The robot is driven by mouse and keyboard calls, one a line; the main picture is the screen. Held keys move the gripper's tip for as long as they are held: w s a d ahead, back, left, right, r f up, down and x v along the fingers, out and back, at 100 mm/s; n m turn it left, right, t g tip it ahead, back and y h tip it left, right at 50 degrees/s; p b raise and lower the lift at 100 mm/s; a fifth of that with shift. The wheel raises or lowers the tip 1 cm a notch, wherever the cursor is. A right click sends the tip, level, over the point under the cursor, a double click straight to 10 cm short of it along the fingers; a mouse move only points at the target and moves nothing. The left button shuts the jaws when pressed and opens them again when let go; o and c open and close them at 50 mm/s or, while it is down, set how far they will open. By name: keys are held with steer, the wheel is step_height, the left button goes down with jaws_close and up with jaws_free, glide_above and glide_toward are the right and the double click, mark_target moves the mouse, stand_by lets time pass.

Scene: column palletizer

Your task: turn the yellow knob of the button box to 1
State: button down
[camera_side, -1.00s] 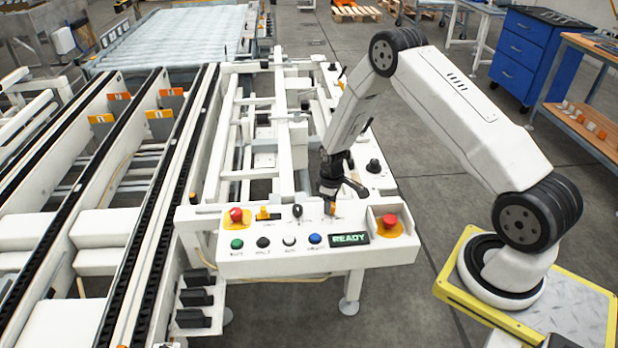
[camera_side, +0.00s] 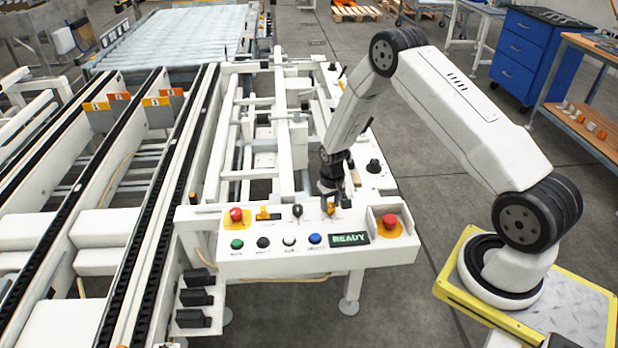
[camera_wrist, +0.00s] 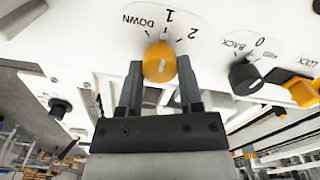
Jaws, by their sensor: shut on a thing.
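The yellow knob (camera_wrist: 159,62) is in the middle of the wrist view, under the printed marks DOWN, 1 and 2. Its short white line runs nearly upright in the picture, roughly in line with the 1. My gripper (camera_wrist: 159,80) is shut on the knob, one dark finger on each side. In the side view the knob shows as a small orange spot (camera_side: 331,208) beneath my gripper (camera_side: 335,200). The button box (camera_side: 270,268) is white, with a READY display on its front.
A black selector (camera_wrist: 245,76) marked BACK and 0 sits beside the knob, with an orange switch (camera_wrist: 299,88) beyond it. Red buttons stand at the box's left (camera_side: 236,215) and right (camera_side: 389,221). Conveyor rails (camera_side: 150,190) lie to the left.

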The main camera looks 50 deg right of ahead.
mark_target(330, 205)
stand_by(0.4)
steer(key=shift+c, duration=1.3)
jaws_free()
steer(key=shift+r, duration=3.85)
steer(key=shift+r, duration=0.1)
steer(key=shift+s+a+r, duration=0.1)
steer(key=shift+a+r, duration=0.2)
steer(key=shift+r, duration=0.1)
steer(key=s+a+r+n+t, duration=0.2)
steer(key=s+a+r+n, duration=0.2)
steer(key=s+a+r, duration=1)
steer(key=shift+s+r+n+t, duration=0.3)
steer(key=shift+s+n, duration=0.1)
steer(key=shift+s, duration=0.2)
